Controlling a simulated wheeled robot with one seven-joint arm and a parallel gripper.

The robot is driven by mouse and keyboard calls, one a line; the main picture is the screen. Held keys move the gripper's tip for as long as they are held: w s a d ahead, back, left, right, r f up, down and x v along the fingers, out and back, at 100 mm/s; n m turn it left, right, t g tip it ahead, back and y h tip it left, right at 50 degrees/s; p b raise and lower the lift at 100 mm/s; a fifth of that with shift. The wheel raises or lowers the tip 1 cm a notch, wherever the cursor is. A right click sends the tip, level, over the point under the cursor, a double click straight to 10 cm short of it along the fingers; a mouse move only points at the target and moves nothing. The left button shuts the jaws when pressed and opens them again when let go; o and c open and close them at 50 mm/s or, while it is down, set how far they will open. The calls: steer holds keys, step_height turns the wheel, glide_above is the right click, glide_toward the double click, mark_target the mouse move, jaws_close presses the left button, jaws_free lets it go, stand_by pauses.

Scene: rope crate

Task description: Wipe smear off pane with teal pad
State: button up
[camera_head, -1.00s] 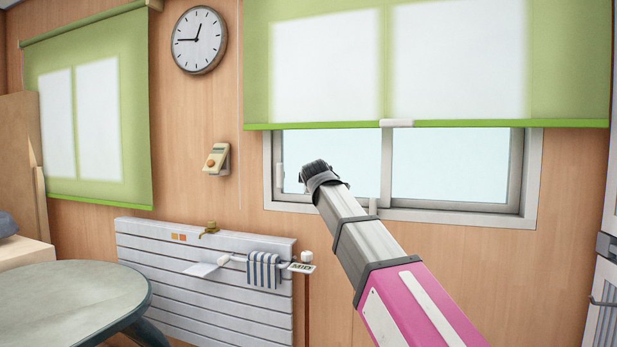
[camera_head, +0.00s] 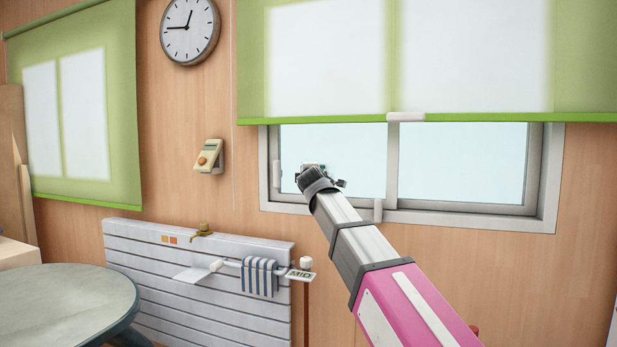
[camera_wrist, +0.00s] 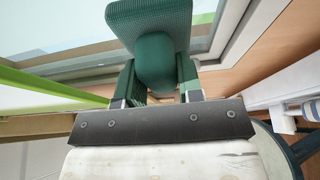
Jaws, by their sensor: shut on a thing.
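The window (camera_head: 345,150) has two pale blue panes in a light grey frame, below a half-lowered green blind. I cannot make out a smear on either pane. My gripper (camera_wrist: 160,82) is shut on the teal pad (camera_wrist: 150,20), holding its rounded handle between the fingers, with the flat textured pad face beyond. In the head view my gripper (camera_head: 316,174) is in front of the lower left part of the left pane. The pad is mostly hidden there by my wrist. In the wrist view the pad is close to the window frame, but I cannot tell whether it touches the glass.
A white slatted radiator (camera_head: 200,270) with a striped cloth (camera_head: 259,276) on its rail stands below left. A green blind (camera_head: 330,60) hangs over the window's upper part. A handle (camera_head: 378,210) is on the lower frame. A round table (camera_head: 65,300) is at left.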

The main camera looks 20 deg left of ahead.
steer(key=shift+w+d, duration=0.15)
steer(key=shift+w, duration=2.05)
steer(key=shift+w, duration=0.6)
step_height(320, 180, down, 4)
steer(key=shift+s+f, duration=0.1)
steer(key=shift+f, duration=0.15)
steer(key=shift+r, duration=0.1)
step_height(320, 180, up, 4)
steer(key=shift+r, duration=0.2)
stand_by(0.6)
